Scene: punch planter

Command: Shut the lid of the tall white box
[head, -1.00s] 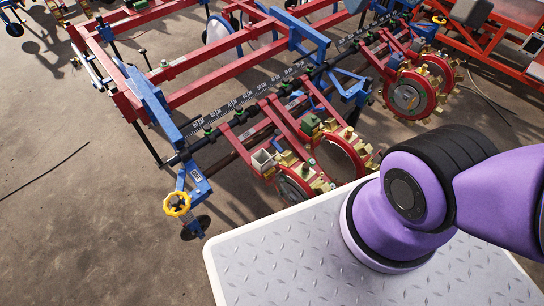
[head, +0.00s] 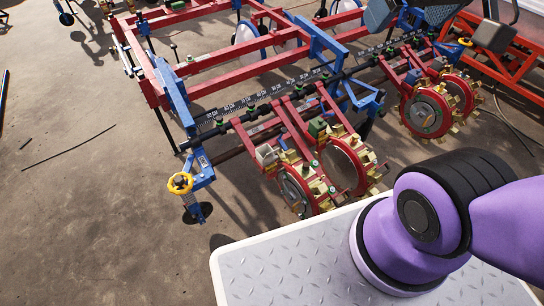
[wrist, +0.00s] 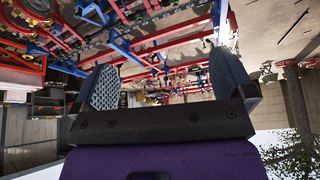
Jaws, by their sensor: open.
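I cannot make out a tall white box or its lid in either view. My gripper (wrist: 167,82) is open and empty in the wrist view, with its two grey ribbed fingers wide apart. That view looks upside down across the red and blue frames. Nothing sits between the fingers except distant background. In the head view, dark grey parts that may be my gripper show at the top right edge, but I cannot tell for sure.
A red and blue planter frame (head: 225,82) with toothed red wheels (head: 347,166) fills the middle of the head view. A yellow handwheel (head: 180,184) is at its near left corner. An orange-red frame (head: 518,72) stands at the right. Bare concrete floor (head: 85,215) lies left.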

